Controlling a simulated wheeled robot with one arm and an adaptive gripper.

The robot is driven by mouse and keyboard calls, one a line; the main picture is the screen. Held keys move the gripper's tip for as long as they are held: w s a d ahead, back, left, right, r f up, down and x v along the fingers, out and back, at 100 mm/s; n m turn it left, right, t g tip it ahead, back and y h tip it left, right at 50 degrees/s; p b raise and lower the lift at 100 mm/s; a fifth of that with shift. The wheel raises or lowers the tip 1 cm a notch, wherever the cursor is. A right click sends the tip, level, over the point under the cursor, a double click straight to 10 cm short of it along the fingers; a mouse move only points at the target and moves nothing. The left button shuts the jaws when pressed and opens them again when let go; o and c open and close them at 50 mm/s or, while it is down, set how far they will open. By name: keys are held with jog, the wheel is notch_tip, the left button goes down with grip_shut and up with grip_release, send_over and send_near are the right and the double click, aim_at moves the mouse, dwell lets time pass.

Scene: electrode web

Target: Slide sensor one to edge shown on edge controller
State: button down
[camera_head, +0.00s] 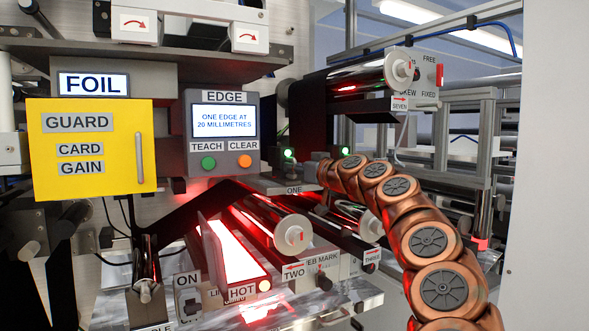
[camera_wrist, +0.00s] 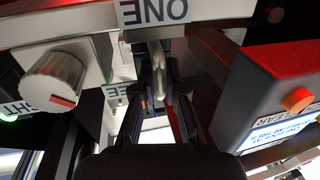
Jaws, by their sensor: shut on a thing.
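The edge controller (camera_head: 224,132) has a lit screen reading "ONE EDGE AT 20 MILLIMETRES", above a green TEACH button (camera_head: 208,163) and an orange CLEAR button (camera_head: 244,161). It also shows upside down at the right of the wrist view (camera_wrist: 240,95). Sensor one, on a grey bracket marked ONE (camera_head: 293,190), is right of and below the controller. In the wrist view its ONE plate (camera_wrist: 155,12) is at the top, with a metal handle (camera_wrist: 158,62) below it. My gripper (camera_wrist: 160,85) is shut on that handle. Its fingers are not clear in the head view.
A grey knob (camera_wrist: 55,80) stands close on the left in the wrist view. A glowing red HOT unit (camera_head: 235,255), roller TWO (camera_head: 293,234) and roller SEVEN (camera_head: 400,68) are around the work area. The yellow guard (camera_head: 92,148) is at the left.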

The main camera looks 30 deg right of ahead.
jog(key=shift+f, duration=0.1)
dwell(0.3)
jog(key=shift+w+d+f+b, duration=0.2)
jog(key=shift+d+f+b, duration=0.1)
jog(key=shift+b, duration=1)
jog(key=shift+w+b, duration=0.25)
jog(key=shift+b, duration=0.55)
jog(key=shift+a+r, duration=0.2)
jog(key=shift+r, duration=0.1)
jog(key=c, duration=1.2)
grip_release()
jog(key=shift+s, duration=0.15)
